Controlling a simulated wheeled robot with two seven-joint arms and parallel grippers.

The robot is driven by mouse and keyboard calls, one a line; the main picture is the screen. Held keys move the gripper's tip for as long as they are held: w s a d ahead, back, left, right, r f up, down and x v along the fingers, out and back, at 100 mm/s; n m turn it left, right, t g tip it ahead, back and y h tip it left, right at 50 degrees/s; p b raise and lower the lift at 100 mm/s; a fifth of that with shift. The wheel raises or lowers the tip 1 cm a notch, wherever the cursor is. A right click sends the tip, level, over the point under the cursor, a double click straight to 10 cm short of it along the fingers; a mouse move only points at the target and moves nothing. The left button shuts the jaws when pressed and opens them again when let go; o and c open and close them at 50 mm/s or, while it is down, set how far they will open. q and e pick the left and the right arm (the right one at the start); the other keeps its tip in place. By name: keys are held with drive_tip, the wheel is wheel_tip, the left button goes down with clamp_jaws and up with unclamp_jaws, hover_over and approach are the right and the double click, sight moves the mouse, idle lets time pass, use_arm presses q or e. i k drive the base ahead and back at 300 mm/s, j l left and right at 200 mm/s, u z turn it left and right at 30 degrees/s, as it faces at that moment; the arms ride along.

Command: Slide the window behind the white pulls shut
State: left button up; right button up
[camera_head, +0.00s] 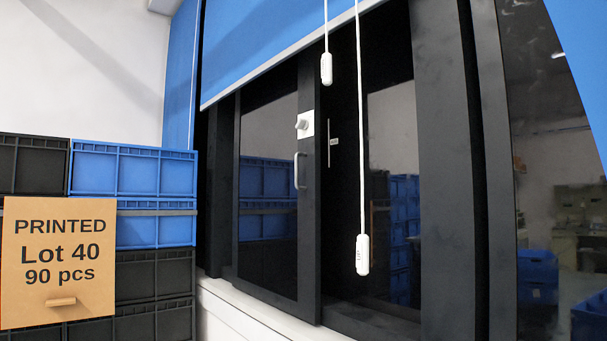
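A dark-framed sliding window sash (309,230) stands left of centre, with a white pull handle (297,170) and a white latch knob (303,124) on its right stile. Two white pulls hang on cords in front of the window: a shorter one (326,69) above and a longer one (362,255) lower right. A black strip lies right of the sash, with a small light plate (333,141) in it. I cannot tell how much of that strip is open gap. Neither of my grippers shows.
A blue blind (270,40) hangs partly lowered over the window's top. A white sill (245,318) runs below. Stacked blue crates (135,170) and black crates (155,275) stand left, behind a cardboard "PRINTED Lot 40" sign (58,225). A dark post (447,190) stands right.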

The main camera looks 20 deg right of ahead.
sight(276, 214)
drive_tip(key=i+j+z, duration=0.15)
drive_tip(key=i+z, duration=0.2)
drive_tip(key=i+j+z, duration=0.3)
drive_tip(key=i, duration=0.25)
drive_tip(key=i+j+z, duration=0.35)
drive_tip(key=i+l, duration=0.05)
